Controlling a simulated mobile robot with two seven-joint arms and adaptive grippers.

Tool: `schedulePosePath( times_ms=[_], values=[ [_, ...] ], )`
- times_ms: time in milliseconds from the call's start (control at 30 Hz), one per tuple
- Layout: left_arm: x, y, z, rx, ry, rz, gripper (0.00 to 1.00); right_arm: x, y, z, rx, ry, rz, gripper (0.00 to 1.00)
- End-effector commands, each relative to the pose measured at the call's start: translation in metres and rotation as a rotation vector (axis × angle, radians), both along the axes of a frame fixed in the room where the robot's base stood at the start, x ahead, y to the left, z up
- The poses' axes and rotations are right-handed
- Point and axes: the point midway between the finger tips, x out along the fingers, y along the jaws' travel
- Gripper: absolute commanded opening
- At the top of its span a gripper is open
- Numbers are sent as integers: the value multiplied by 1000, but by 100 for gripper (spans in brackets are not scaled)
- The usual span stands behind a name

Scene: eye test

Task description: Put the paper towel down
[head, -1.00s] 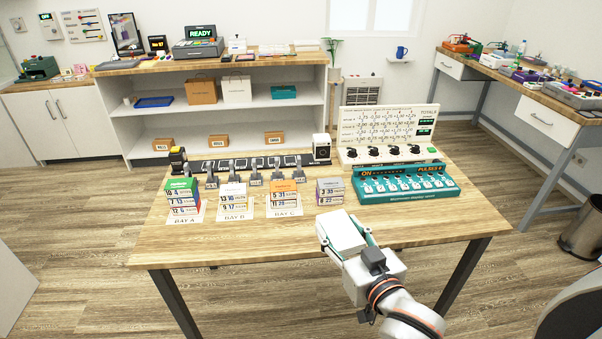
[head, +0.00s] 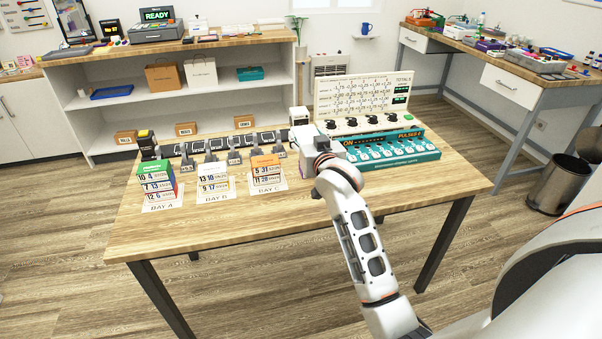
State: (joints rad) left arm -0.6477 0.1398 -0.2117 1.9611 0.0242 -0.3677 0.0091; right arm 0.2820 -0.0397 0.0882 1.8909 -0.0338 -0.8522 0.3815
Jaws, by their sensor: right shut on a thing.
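I see no paper towel in the head view. My right gripper (head: 306,141) is over the work table (head: 235,224), near the table's back middle, between the day cards and the teal switch panel. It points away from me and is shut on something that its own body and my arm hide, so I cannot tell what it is. My left gripper is out of view.
A row of dark devices (head: 222,146) lies behind. At right are a teal switch panel (head: 392,149) and a totals board (head: 362,97). The table's front is clear.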

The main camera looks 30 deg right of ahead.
Motion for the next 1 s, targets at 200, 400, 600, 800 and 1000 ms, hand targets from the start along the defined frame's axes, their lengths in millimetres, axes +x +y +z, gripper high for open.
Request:
schedulePosePath(
  times_ms=[200, 400, 600, 800, 1000],
  values=[
    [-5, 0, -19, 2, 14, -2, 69, -1, 0, -56, -2, 10, 1, 37],
    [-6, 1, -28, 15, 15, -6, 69, -1, 0, -104, -1, 9, 1, 37],
    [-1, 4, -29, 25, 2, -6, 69, -1, 0, -134, -1, 7, 0, 37],
    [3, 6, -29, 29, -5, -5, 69, -1, 0, -147, -1, 5, 0, 37],
    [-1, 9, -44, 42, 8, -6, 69, -1, 0, -184, 0, 8, 0, 37]
  ],
)
